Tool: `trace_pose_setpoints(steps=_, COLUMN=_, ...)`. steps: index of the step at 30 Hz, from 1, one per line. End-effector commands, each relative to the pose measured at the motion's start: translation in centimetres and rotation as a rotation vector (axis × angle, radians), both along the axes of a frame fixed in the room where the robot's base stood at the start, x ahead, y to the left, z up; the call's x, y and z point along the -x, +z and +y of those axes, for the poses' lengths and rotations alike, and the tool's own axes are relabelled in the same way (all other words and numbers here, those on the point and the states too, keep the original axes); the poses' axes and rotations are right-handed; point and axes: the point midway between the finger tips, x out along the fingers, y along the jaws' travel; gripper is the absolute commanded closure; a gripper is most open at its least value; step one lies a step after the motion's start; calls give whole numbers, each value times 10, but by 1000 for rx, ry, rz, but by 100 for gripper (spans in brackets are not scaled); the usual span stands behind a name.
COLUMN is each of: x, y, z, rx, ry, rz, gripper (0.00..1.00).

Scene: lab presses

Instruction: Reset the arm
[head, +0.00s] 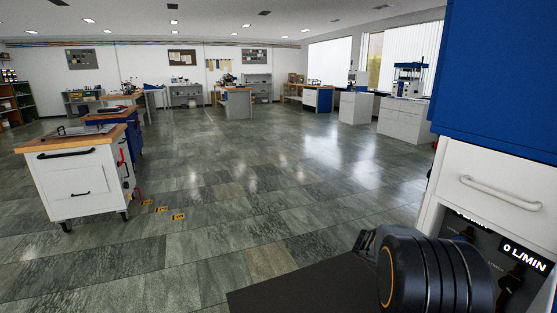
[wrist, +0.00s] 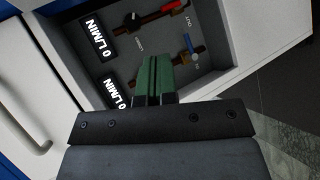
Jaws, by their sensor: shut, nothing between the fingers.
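My gripper (wrist: 153,76) shows in the wrist view with its green fingers together and nothing between them. Past the fingertips is a recessed panel in a white cabinet, with two pipes and two black displays (wrist: 98,37) that each read 0 L/MIN. The upper pipe ends near a red handle (wrist: 173,7), and a blue handle (wrist: 188,43) sits by the lower pipe. The fingers appear in front of the panel; I cannot tell the gap. In the head view, black parts of my arm are at the lower right, and my fingers are not visible there.
In the head view, the white cabinet (head: 470,205) with a drawer and the blue unit (head: 500,75) above it stand close on the right. A wheeled white cart (head: 75,185) with a wooden top is on the left. Yellow floor markers (head: 162,209) lie near it. The middle floor is clear.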

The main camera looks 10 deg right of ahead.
Motion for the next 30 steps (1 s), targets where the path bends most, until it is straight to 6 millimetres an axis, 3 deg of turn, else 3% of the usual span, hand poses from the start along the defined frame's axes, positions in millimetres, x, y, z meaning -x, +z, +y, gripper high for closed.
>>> trace_pose_setpoints(steps=1, x=2, y=50, z=27, rx=-76, ry=24, rz=-40, gripper=100)
trace_pose_setpoints(steps=3, x=6, y=80, z=65, rx=-198, ry=63, rz=-90, gripper=100)
trace_pose_setpoints(steps=9, x=21, y=159, z=170, rx=-534, ry=219, rz=-246, gripper=100)
trace_pose_setpoints(steps=15, x=38, y=218, z=252, rx=-796, ry=386, rz=-384, gripper=100)
trace_pose_setpoints(steps=21, x=51, y=252, z=299, rx=-951, ry=494, rz=-475, gripper=100)
trace_pose_setpoints(steps=30, x=56, y=260, z=316, rx=-1010, ry=536, rz=-512, gripper=100)
